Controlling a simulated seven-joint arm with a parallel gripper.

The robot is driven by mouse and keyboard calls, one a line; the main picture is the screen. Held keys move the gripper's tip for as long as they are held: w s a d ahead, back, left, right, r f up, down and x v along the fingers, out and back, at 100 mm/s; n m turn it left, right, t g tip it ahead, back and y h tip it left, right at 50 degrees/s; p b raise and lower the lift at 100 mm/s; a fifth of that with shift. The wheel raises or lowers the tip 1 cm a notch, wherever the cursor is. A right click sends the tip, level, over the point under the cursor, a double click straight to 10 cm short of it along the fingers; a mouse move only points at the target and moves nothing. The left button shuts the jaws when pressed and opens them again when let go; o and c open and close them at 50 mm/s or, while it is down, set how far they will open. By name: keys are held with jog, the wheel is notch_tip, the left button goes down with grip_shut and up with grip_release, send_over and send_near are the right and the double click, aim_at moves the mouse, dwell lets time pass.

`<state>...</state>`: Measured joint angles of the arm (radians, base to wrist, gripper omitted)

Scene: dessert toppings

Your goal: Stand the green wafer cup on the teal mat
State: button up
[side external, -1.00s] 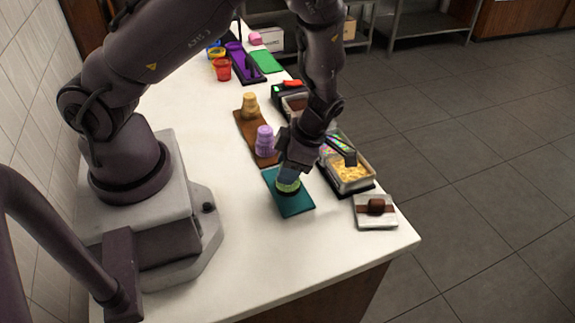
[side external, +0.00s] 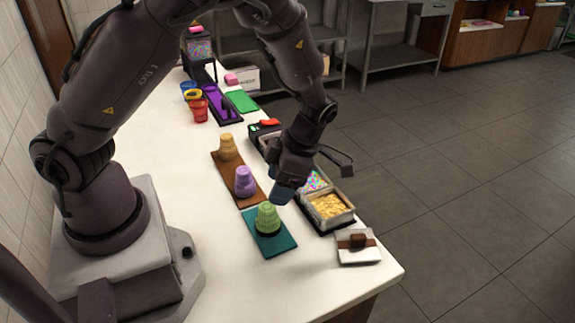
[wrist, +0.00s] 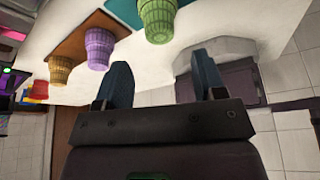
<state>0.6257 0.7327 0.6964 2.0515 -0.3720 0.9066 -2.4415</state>
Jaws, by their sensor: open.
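The green wafer cup (side external: 268,217) stands upright on the teal mat (side external: 272,245) near the front of the counter. In the wrist view the green cup (wrist: 158,18) shows at the top edge, with part of the teal mat (wrist: 122,10) beside it. My gripper (side external: 282,194) is just above and to the right of the cup, apart from it. In the wrist view my gripper (wrist: 162,82) has its two blue fingers spread with nothing between them.
A purple cup (side external: 244,181) and a tan cup (side external: 228,147) stand on a brown board (side external: 251,197) behind the mat. Topping trays (side external: 329,206) and a white plate with a brown piece (side external: 359,257) lie to the right. The counter left of the mat is clear.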

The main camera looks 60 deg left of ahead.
jog(key=s+r+m+t+h, duration=0.1)
jog(key=s+r+m+t, duration=0.3)
jog(key=r+m, duration=0.8)
jog(key=s+r+m+t, duration=0.5)
jog(key=r+m, duration=0.6)
jog(key=m, duration=0.8)
jog(key=shift+s+d+r+t+h, duration=0.3)
jog(key=shift+s+d+r+h, duration=0.15)
jog(key=shift+s, duration=0.1)
